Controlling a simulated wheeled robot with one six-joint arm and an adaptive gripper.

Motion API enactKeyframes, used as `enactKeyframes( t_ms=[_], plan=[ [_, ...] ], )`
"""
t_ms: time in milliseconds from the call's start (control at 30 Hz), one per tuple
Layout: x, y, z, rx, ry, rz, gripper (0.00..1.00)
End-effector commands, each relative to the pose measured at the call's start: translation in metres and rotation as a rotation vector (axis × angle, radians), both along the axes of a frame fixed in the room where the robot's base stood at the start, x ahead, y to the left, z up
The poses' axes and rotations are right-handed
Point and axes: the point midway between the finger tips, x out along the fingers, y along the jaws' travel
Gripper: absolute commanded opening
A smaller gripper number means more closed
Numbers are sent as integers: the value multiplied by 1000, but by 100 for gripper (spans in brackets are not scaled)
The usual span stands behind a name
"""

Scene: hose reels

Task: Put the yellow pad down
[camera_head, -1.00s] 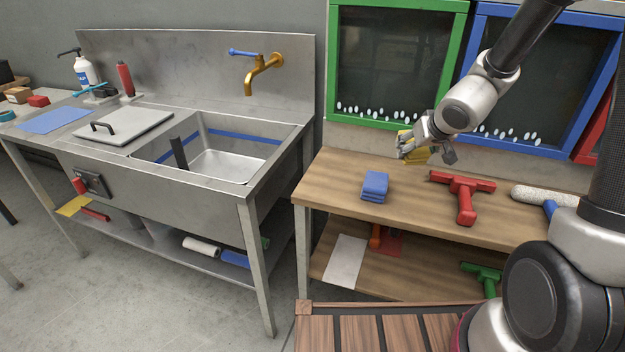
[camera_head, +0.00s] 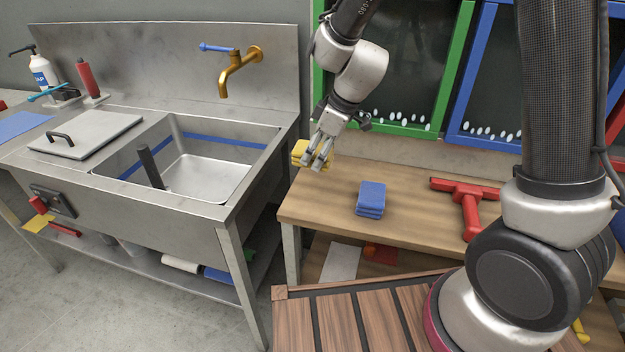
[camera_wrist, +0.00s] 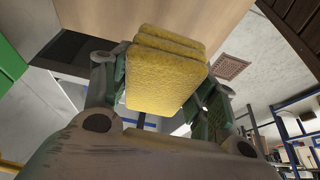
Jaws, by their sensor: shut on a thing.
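The yellow pad (camera_head: 301,152) is a thick, layered sponge-like block. My gripper (camera_head: 318,160) is shut on it above the left back part of the wooden table (camera_head: 330,190), near the table's left edge. In the wrist view the yellow pad (camera_wrist: 165,75) sits between the two fingers, tilted, with its layered edge toward the wood. Whether its underside touches the table I cannot tell. Part of it is hidden behind the fingers in the head view.
A stack of blue pads (camera_head: 371,198) lies on the table to the right. A red squeegee-like tool (camera_head: 467,200) lies farther right. A metal sink (camera_head: 205,175) stands left of the table. Green (camera_head: 455,70) and blue (camera_head: 463,115) frames stand behind.

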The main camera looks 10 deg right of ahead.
Motion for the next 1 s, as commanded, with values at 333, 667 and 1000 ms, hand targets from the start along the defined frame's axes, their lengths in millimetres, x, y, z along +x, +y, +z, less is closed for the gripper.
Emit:
enactKeyframes(
  t_ms=[333, 667, 1000],
  plan=[
    [1, 0, -54, -4, 4, 6, 36],
    [1, 0, -94, -4, 2, 7, 36],
    [1, 0, -97, -3, 3, 5, 36]
  ],
)
